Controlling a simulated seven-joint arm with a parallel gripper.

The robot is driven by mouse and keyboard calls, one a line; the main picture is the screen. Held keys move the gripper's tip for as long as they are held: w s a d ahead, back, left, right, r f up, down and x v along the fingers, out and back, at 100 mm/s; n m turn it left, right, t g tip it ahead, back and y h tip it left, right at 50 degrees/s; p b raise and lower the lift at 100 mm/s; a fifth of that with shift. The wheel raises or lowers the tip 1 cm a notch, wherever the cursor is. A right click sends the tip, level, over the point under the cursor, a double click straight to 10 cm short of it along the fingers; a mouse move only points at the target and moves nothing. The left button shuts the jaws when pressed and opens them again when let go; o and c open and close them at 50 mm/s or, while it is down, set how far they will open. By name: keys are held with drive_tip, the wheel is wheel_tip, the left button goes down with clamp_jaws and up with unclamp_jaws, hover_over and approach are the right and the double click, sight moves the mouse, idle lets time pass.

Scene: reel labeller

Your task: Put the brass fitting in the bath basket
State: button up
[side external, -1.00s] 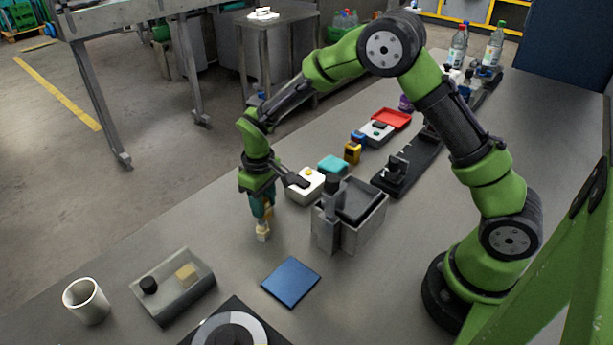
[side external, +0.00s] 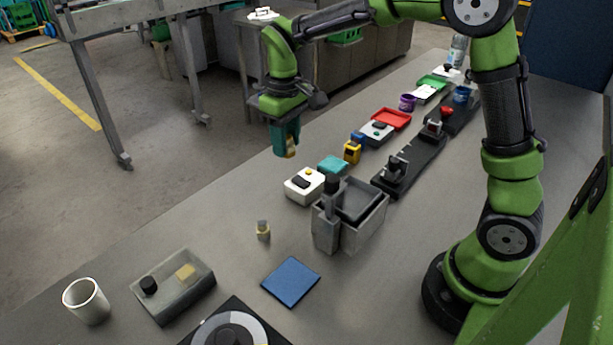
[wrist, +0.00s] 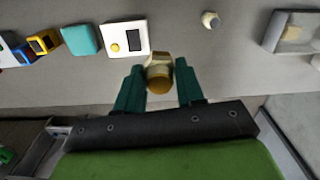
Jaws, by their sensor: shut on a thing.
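My gripper (side external: 287,150) is raised above the far side of the table, left of the row of boxes. It is shut on the brass fitting (wrist: 158,80), a short piece with a round brass end and a paler part, seen between the two green fingers in the wrist view. The fitting also shows below the fingers in the side view (side external: 291,153). The bath basket, as far as I can tell, is the dark basket (side external: 361,200) in the grey metal bath (side external: 348,232) mid-table, well apart from the gripper. It is out of the wrist view.
A blue mat (side external: 291,282), a grey tray (side external: 195,303) and a white cup (side external: 86,301) are nearer. A white box with a yellow button (side external: 304,187) stands behind the bath.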

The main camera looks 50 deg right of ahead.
drive_tip(key=s+d+r, duration=0.2)
drive_tip(key=s+d, duration=0.2)
drive_tip(key=s, duration=0.3)
drive_tip(key=n, duration=0.2)
hover_over(353, 199)
drive_tip(key=f, duration=0.1)
wheel_tip(353, 199, down, 4)
drive_tip(key=shift+r, duration=0.1)
drive_tip(key=shift+f, duration=2.4)
drive_tip(key=shift+f, duration=0.1)
drive_tip(key=o, duration=0.8)
